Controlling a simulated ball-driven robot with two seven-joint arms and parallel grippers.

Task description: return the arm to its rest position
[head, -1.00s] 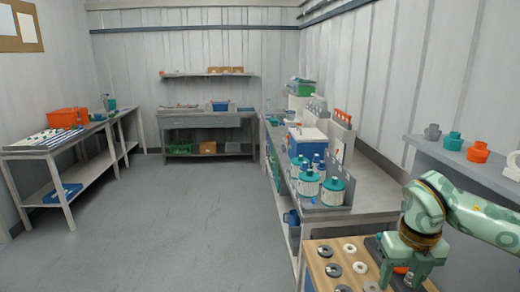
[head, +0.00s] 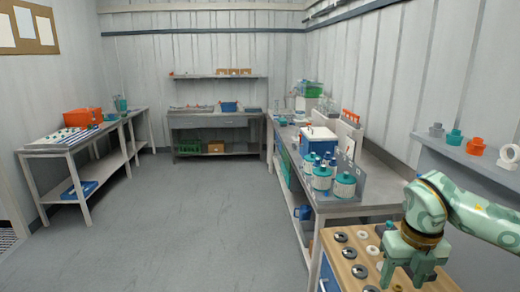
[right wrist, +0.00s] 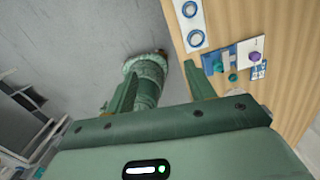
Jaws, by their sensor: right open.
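My right arm enters the head view from the right, with its green gripper (head: 408,272) pointing down over the wooden-topped bench (head: 345,268) at the lower right. In the right wrist view the two fingers of this gripper (right wrist: 160,85) stand apart. Nothing is held between them. Grey floor and a green ribbed part, probably of my own body, show behind them. The wooden top (right wrist: 220,20) lies to the right there. My left gripper is in neither view.
Dark and pale rings (head: 341,237) sit in the wooden top, close to the gripper. Behind it, a grey bench (head: 375,190) carries teal-lidded vessels (head: 345,184) and a blue-and-white box (head: 318,143). A wall shelf (head: 470,158) holds several fittings. The floor at centre-left is clear.

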